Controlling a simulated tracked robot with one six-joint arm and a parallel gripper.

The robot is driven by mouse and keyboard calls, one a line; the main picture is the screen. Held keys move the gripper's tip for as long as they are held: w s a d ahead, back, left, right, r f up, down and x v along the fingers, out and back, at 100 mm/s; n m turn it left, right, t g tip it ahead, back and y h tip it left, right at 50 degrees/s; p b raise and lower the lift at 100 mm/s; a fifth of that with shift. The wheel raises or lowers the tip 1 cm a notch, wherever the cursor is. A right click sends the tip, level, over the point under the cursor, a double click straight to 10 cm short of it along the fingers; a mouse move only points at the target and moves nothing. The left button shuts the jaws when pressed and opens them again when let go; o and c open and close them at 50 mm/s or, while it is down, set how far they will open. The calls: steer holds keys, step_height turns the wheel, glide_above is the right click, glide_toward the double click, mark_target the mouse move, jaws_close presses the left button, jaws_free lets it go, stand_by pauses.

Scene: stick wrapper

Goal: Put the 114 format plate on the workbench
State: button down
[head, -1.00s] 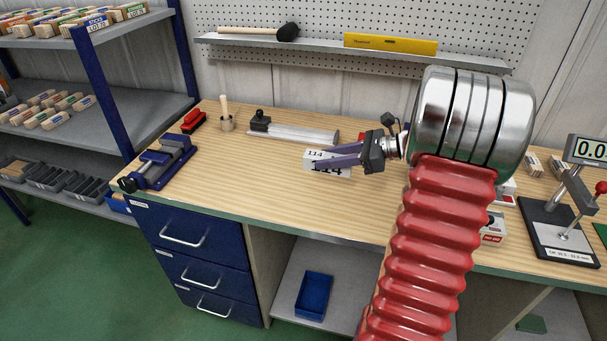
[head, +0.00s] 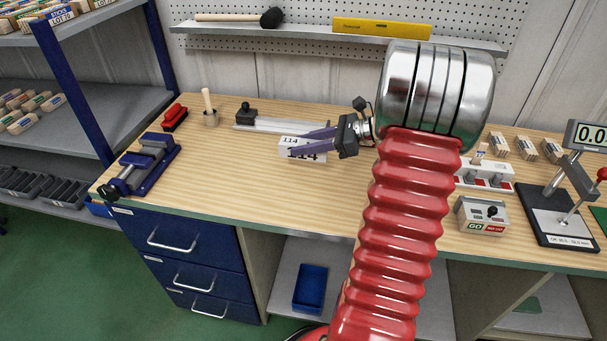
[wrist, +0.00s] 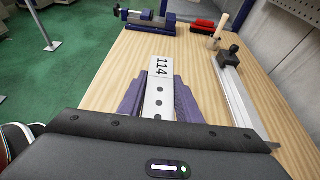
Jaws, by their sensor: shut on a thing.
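The 114 format plate (head: 296,144) is a pale block marked 114. My gripper (head: 312,142) is shut on it, with the purple fingers along its two sides. In the wrist view the plate (wrist: 159,85) sticks out beyond the fingers, its 114 label at the far end and dark round spots along its top. The plate is over the wooden workbench (head: 230,175). I cannot tell whether it touches the bench top or hangs just above it.
A blue vise (head: 145,165) stands at the bench's left end. A red brush (head: 174,117), a cup with a stick (head: 210,116) and a metal rail (head: 280,124) lie behind the plate. Bench front-left is clear.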

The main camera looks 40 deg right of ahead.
mark_target(305, 159)
step_height(305, 159, down, 5)
steer(key=shift+r, duration=0.1)
stand_by(0.3)
steer(key=shift+f, duration=1.95)
steer(key=c, duration=1.3)
jaws_free()
steer(key=shift+f, duration=0.1)
